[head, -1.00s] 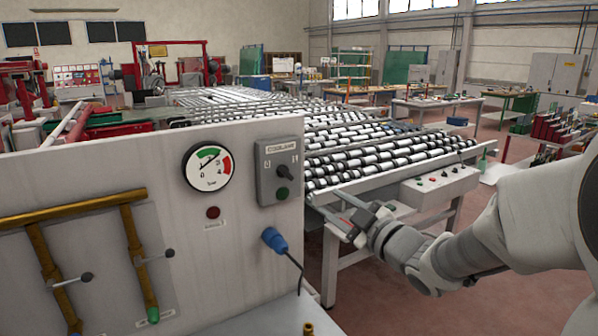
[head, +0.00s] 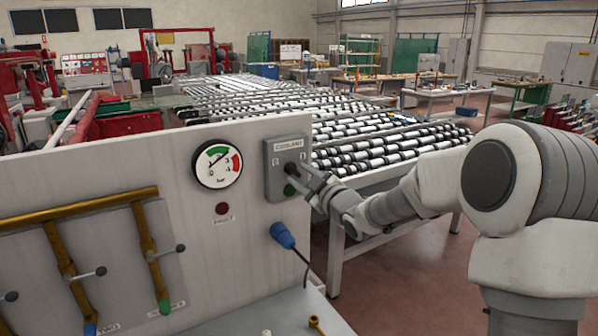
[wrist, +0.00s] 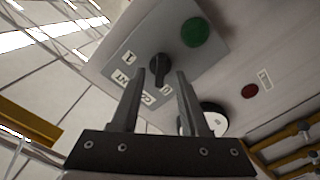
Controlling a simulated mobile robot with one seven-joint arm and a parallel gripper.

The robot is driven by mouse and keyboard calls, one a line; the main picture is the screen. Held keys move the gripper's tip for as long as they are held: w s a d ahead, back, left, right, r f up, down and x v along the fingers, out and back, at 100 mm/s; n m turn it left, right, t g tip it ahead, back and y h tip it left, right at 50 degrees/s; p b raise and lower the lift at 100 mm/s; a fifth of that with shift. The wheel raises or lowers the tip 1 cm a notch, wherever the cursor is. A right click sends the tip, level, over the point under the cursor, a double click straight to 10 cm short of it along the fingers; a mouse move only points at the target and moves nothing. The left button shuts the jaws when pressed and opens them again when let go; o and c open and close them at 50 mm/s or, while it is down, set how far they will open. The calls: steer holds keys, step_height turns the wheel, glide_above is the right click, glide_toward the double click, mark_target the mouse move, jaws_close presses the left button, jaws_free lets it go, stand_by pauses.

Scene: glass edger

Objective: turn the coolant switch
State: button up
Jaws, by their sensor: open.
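The coolant switch is a black knob (wrist: 159,68) on a grey box (head: 270,178) labelled "COOLANT", mounted at the right end of the white panel. In the wrist view the knob shows between the tips of my two fingers, with its handle pointing toward my gripper. My gripper (wrist: 158,78) is open, one finger on each side of the knob's lower end; I cannot tell whether they touch it. In the head view my gripper (head: 302,178) is at the front of the box and partly hides the knob. A green button (wrist: 195,32) is on the same box, beside the knob.
A pressure gauge (head: 218,164) and a red lamp (head: 222,208) are left of the box. A blue plug (head: 282,235) with a dark cable is below it. Brass pipes with lever valves (head: 148,255) are at the left. A roller conveyor (head: 370,150) stands behind.

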steer(key=shift+w+a, duration=0.35)
steer(key=shift+w, duration=0.15)
jaws_close()
